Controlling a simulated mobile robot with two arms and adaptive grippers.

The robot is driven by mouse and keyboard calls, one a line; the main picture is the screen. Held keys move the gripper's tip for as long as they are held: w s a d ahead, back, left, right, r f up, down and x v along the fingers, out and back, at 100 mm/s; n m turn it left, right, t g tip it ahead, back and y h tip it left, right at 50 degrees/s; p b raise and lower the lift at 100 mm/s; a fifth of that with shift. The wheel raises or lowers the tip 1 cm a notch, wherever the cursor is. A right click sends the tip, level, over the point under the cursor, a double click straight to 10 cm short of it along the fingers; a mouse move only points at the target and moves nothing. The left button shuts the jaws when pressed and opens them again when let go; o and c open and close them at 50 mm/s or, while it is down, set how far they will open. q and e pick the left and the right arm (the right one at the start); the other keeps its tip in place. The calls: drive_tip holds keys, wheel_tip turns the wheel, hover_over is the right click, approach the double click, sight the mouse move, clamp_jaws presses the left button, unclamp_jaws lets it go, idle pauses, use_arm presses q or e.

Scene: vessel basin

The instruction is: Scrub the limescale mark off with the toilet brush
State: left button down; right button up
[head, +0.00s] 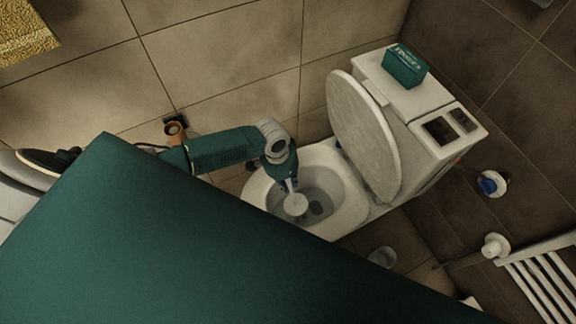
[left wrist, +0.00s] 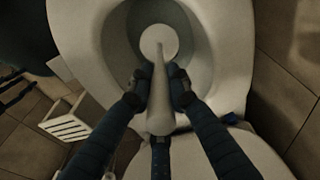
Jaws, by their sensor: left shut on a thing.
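My left gripper (head: 287,183) reaches over the toilet bowl (head: 349,193) from above. It is shut on the pale handle of the toilet brush (left wrist: 160,118), which also shows in the head view (head: 295,205). The brush's round white end is down inside the bowl; I cannot tell whether it touches the surface. In the left wrist view the gripper's fingers (left wrist: 160,86) close on the handle from both sides. A dark grey patch (head: 316,208) shows in the bowl beside the brush; I cannot tell whether it is the limescale mark or the drain. My right gripper is not in view.
The raised lid (head: 364,135) stands right of the bowl, before the cistern (head: 408,101) with a green box (head: 404,67) on it. A pale cup-like holder (head: 382,257) stands on the floor. A white slatted rack (head: 541,282) is at lower right. Tiled walls close the back.

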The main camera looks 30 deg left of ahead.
use_arm(q)
drive_tip(key=shift+f, duration=0.45)
drive_tip(key=shift+w+d+r, duration=0.1)
